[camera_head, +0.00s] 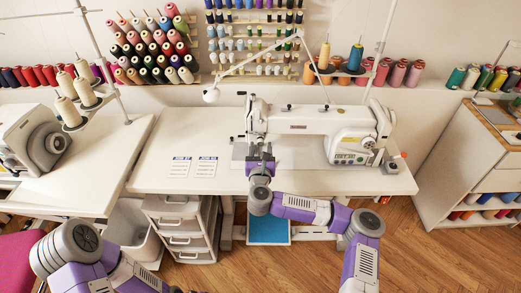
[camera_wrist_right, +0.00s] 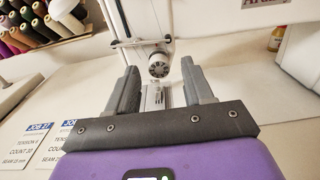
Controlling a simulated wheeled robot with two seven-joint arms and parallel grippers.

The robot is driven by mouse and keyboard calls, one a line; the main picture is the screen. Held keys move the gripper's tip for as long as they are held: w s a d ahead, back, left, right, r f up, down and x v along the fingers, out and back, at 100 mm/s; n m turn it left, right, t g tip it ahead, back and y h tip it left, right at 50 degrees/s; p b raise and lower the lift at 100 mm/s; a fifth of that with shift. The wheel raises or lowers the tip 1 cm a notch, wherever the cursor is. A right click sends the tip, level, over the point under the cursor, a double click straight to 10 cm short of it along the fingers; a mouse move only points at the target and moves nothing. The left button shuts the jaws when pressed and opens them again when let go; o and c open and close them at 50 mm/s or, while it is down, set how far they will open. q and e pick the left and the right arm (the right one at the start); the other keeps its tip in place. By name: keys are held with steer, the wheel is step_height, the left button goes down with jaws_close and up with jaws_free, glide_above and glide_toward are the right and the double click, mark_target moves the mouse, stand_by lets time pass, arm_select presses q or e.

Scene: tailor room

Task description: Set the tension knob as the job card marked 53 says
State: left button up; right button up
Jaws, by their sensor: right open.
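The tension knob (camera_wrist_right: 158,66) is a round ridged dial on the front of the white sewing machine (camera_head: 310,130). In the right wrist view it shows between and beyond the fingertips of my right gripper (camera_wrist_right: 160,72), which is open and empty; the fingers appear apart from it. In the head view my right gripper (camera_head: 261,156) is at the machine's left end and hides the knob. Two job cards lie on the table: a left card (camera_head: 180,167) and a right card (camera_head: 205,167). Their small print is hard to read. My left gripper is out of view.
The white sewing table (camera_head: 290,182) has bare room in front of the machine. A thin lamp arm (camera_head: 262,62) crosses above the machine. A second machine (camera_head: 35,140) stands at the left. Thread cones (camera_head: 155,45) fill the wall racks. A drawer unit (camera_head: 182,225) is below the table.

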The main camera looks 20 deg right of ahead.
steer(key=shift+w+d, duration=0.1)
steer(key=shift+w, duration=0.3)
steer(key=shift+c, duration=0.4)
jaws_close()
